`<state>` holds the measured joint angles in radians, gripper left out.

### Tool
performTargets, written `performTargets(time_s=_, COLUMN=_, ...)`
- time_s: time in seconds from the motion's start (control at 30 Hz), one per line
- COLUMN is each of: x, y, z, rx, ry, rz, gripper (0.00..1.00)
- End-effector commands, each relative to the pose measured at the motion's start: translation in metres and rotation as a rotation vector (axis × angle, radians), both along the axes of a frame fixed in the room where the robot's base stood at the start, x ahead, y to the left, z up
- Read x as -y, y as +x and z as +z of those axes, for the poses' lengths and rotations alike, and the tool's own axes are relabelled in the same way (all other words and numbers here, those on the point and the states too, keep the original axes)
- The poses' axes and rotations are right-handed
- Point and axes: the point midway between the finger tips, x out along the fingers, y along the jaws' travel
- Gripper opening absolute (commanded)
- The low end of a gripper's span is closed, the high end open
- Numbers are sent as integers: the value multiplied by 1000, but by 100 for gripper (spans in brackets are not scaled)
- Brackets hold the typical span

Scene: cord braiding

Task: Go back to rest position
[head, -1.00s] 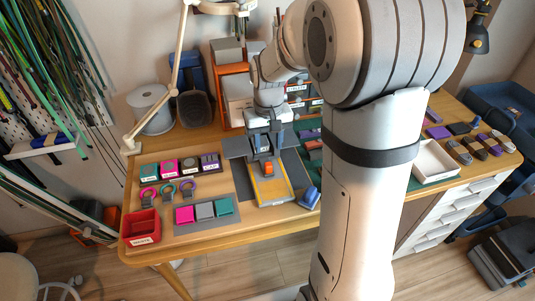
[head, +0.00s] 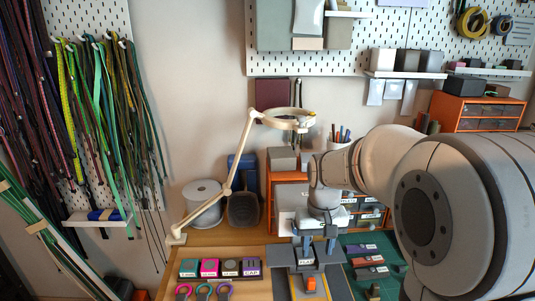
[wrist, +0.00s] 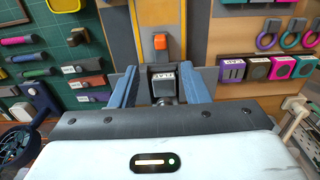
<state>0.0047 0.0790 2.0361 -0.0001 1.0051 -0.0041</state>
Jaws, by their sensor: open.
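My gripper (head: 318,247) is over the work table in the head view, its two fingers pointing down and apart. In the wrist view my gripper (wrist: 159,82) shows two blue fingers, open. A small labelled grey block (wrist: 163,79) appears between them; I cannot tell whether they touch it. An orange clip (wrist: 160,42) lies just beyond, on a yellow board (wrist: 160,12). In the head view the orange clip (head: 311,284) is below the fingers, near the bottom edge. My upper arm fills the right side.
A lamp arm (head: 240,160) rises left of my gripper. A cord spool (head: 204,204) stands at the back left. Orange drawers (head: 475,113) stand at the back right. Labelled blocks (head: 209,267) and rings (head: 204,291) lie left of the board. Cords (head: 105,100) hang on the left wall.

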Motion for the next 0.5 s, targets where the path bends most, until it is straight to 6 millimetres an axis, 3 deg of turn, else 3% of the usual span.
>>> performTargets(time_s=0.03, x=0, y=-14, z=16, rx=20, ry=0, rz=0, gripper=42)
performTargets(time_s=0.2, x=0, y=-71, z=52, rx=88, ry=-1, rz=1, gripper=42)
performTargets(time_s=0.4, x=0, y=-132, z=70, rx=159, ry=-2, rz=3, gripper=42)
performTargets(time_s=0.5, x=0, y=-152, z=71, rx=183, ry=-2, rz=3, gripper=42)
